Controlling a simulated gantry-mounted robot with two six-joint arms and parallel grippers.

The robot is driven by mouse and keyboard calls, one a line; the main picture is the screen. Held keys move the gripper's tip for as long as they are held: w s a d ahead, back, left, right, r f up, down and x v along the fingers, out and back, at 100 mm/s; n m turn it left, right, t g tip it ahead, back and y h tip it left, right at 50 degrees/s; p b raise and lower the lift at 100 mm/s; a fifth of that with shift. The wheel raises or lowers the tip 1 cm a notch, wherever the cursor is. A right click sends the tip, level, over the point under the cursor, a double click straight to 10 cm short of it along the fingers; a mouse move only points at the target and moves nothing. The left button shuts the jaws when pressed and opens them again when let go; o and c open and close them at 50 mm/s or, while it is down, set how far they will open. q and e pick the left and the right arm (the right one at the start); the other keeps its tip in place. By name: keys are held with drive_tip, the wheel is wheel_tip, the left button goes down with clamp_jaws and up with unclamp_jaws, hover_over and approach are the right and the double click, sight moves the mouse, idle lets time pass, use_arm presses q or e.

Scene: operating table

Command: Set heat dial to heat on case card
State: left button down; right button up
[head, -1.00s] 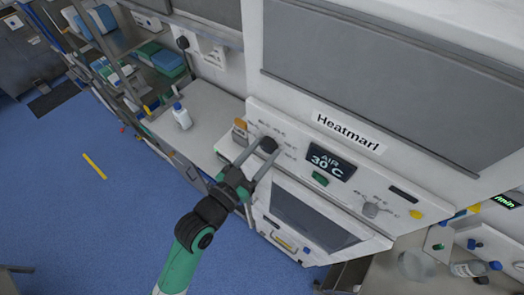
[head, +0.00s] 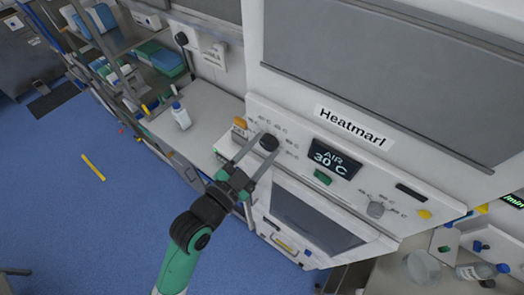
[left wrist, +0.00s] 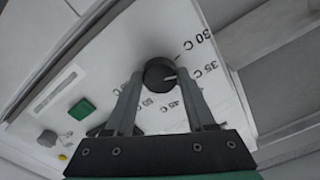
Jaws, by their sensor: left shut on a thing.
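The black round heat dial (head: 269,142) is on the white warmer's front panel, left of the display (head: 334,161), which reads AIR 30 C. My left gripper (head: 267,147) is shut on the dial, one finger on each side. In the left wrist view, the dial (left wrist: 159,73) sits between the fingertips (left wrist: 162,82). Its pale pointer mark faces right, toward the 35 C label (left wrist: 205,74). Labels for 30 C and 45 C also show around it. The case card cannot be made out. My right gripper is out of view.
A green button (head: 323,177), a grey knob (head: 375,209) and a yellow button (head: 424,214) are to the right on the panel. A white bottle (head: 181,116) stands on the counter at left. A bottle (head: 478,271) is at lower right.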

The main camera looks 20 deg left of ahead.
use_arm(q)
drive_tip(key=m+b, duration=0.1)
drive_tip(key=m, duration=0.4)
drive_tip(key=shift+m+b, duration=0.3)
drive_tip(key=shift+b, duration=0.05)
drive_tip(key=shift+m+b, duration=0.55)
drive_tip(key=shift+m, duration=1.65)
drive_tip(key=shift+c, duration=1.2)
unclamp_jaws()
drive_tip(key=shift+r, duration=0.1)
drive_tip(key=shift+s, duration=0.1)
drive_tip(key=s+a+p, duration=0.1)
drive_tip(key=s+a, duration=0.1)
drive_tip(key=s, duration=0.9)
drive_tip(key=shift+a, duration=0.15)
